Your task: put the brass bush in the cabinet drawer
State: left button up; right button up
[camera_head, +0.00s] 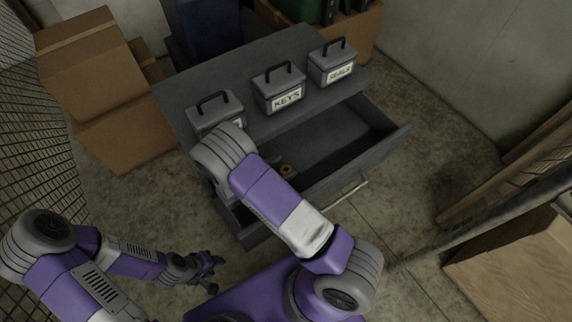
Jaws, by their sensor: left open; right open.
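The grey cabinet (178,92) stands in the middle with its wide drawer (385,150) pulled out. A small brass-coloured ring, which looks like the brass bush (287,169), shows inside the drawer, just beyond my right forearm. My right arm reaches over the drawer's left part. My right gripper (277,163) is mostly hidden behind that arm; only dark parts that look like its fingers show beside the bush. Whether they touch it I cannot tell. My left gripper (214,274) is open and empty, low over the floor left of my base.
Three grey boxes with handles stand on the cabinet top: a left one (216,110) with its label partly covered, KEYS (279,88) and SEALS (332,63). Cardboard boxes (92,65) stand at left, wooden crates (520,275) at right. The drawer's right part is clear.

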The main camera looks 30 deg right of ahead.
jog(key=shift+p+v, duration=0.6)
jog(key=shift+v, duration=2.2)
jog(key=shift+r, duration=0.1)
